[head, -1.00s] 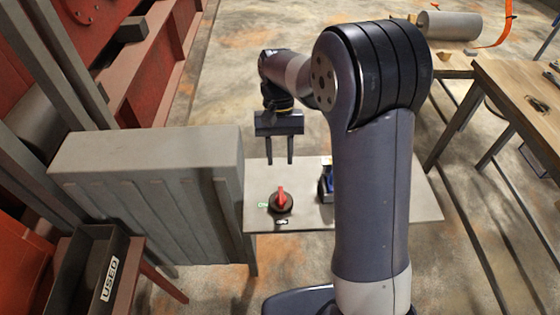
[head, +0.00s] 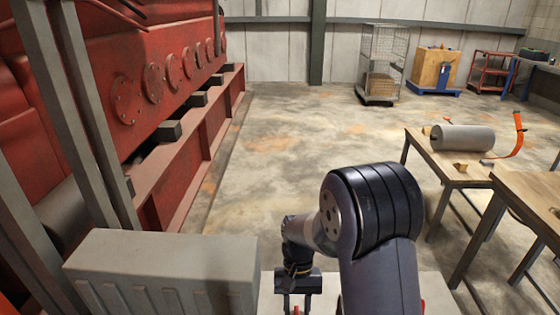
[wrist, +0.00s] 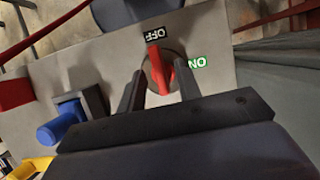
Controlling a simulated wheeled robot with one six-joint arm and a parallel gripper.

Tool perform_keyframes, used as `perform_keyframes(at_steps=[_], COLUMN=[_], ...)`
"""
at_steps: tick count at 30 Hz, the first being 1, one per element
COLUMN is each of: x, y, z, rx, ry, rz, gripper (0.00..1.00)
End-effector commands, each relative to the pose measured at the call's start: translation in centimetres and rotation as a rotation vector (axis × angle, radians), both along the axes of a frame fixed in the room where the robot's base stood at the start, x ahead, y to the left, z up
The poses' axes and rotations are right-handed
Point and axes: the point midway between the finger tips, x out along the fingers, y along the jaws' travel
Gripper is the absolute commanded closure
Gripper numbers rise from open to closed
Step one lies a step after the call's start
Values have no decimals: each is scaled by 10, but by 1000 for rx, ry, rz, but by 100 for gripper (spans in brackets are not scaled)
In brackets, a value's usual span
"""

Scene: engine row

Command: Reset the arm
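My gripper (head: 297,306) is at the bottom edge of the head view, pointing down, its fingertips partly cut off. In the wrist view my gripper (wrist: 158,80) has its two fingers apart with nothing clamped. A rotary switch with a red handle (wrist: 157,68) shows between and beyond the fingers. The handle lines up roughly with the OFF label (wrist: 154,34); the ON label (wrist: 197,62) is to its right. Whether the fingers touch the handle cannot be told.
The switch sits on a grey panel (wrist: 108,52) with a blue part (wrist: 62,128) on a dark mount and a red block (wrist: 15,90). A grey ribbed box (head: 165,262) stands left of my arm. Wooden tables (head: 455,160) stand right. The floor (head: 310,160) ahead is open.

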Motion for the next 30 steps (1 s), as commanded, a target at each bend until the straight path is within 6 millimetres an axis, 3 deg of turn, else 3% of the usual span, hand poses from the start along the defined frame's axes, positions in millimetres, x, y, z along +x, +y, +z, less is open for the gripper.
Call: perform_keyframes(at_steps=[3,17,23,30], x=[-3,-1,9,27], y=[0,0,0,0], z=[-7,-4,17,61], rx=[0,0,1,1], ry=[1,-2,-5,-7], rz=[-1,-18,1,1], gripper=[67,67,67,67])
